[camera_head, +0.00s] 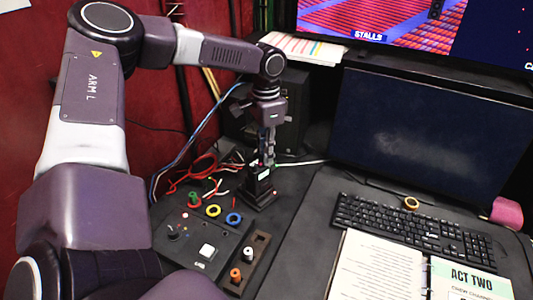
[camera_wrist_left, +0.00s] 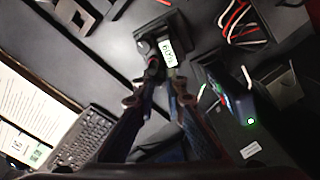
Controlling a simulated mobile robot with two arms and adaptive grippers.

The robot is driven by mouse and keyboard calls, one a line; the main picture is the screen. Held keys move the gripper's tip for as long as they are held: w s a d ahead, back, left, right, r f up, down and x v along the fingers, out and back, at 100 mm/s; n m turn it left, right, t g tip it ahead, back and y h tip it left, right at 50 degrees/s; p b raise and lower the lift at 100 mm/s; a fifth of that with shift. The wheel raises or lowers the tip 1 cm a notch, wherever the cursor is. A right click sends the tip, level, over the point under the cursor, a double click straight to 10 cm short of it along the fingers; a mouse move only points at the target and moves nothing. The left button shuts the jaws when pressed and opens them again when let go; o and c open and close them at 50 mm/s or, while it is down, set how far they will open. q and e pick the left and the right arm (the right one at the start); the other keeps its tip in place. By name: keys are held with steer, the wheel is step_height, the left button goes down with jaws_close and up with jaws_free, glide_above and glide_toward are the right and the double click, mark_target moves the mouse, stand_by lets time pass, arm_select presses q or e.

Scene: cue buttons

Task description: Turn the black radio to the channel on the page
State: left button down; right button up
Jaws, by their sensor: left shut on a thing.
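The black radio (camera_head: 259,183) stands upright in a black base on the desk, left of the monitor. Its small lit display (camera_wrist_left: 167,52) shows in the left wrist view, too small to read surely. My left gripper (camera_head: 267,162) points down from above, its fingers shut at the radio's top, on what appears to be its knob; the fingers hide most of that part. The fingertips also show in the left wrist view (camera_wrist_left: 165,82). The page (camera_head: 468,281), headed "ACT TWO", lies in an open binder at the front right; its lower part is cut off. My right gripper is out of view.
A control panel (camera_head: 196,243) with buttons and coloured rings lies in front of the radio. Loose red and white cables (camera_head: 200,172) are left of it. A keyboard (camera_head: 412,228) and dark monitor (camera_head: 425,125) stand right. A black box (camera_head: 290,105) is behind.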

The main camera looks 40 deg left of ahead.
arm_select(q)
steer(key=c, duration=2)
jaws_free()
steer(key=shift+o, duration=0.2)
step_height(320, 180, up, 12)
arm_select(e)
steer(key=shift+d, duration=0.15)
